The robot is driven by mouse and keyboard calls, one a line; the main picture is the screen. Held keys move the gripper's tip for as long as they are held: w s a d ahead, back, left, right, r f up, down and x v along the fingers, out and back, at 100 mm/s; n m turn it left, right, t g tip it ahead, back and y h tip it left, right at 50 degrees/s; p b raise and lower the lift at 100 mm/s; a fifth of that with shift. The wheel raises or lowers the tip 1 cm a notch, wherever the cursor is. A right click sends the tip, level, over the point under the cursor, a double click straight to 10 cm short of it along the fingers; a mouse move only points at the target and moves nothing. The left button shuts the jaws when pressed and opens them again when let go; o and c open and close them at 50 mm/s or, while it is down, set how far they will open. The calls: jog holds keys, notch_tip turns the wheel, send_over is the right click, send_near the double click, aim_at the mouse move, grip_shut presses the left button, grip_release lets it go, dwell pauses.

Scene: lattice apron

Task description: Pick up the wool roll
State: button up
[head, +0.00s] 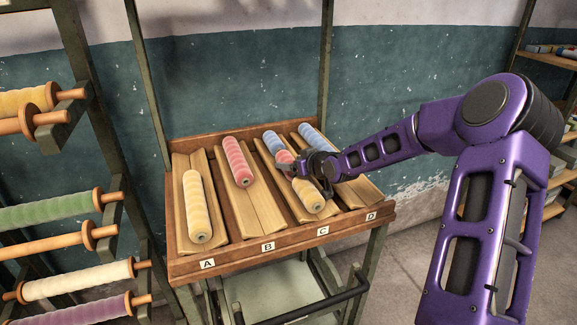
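Wool rolls lie in sloping wooden channels of a rack. A pale yellow roll (195,207) lies in channel A and a red roll (238,162) lies in channel B. Channel C shows blue wool (273,141) at the back, pink-red wool (284,157) below it and yellow-orange wool (309,196) at the front. I cannot tell where one roll ends and another begins there. A blue roll (314,138) lies at the back of channel D. My gripper (303,171) is over channel C, close to the pink-red and yellow-orange wool. Its fingers are dark and partly hidden, so contact is unclear.
The rack's front board (285,244) carries labels A to D. Metal posts rise behind the rack. Spools on pegs (60,209) stand at the left, and shelves (557,58) stand at the right. The lower part of channel B is empty.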

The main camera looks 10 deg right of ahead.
jog(key=c, duration=1.1)
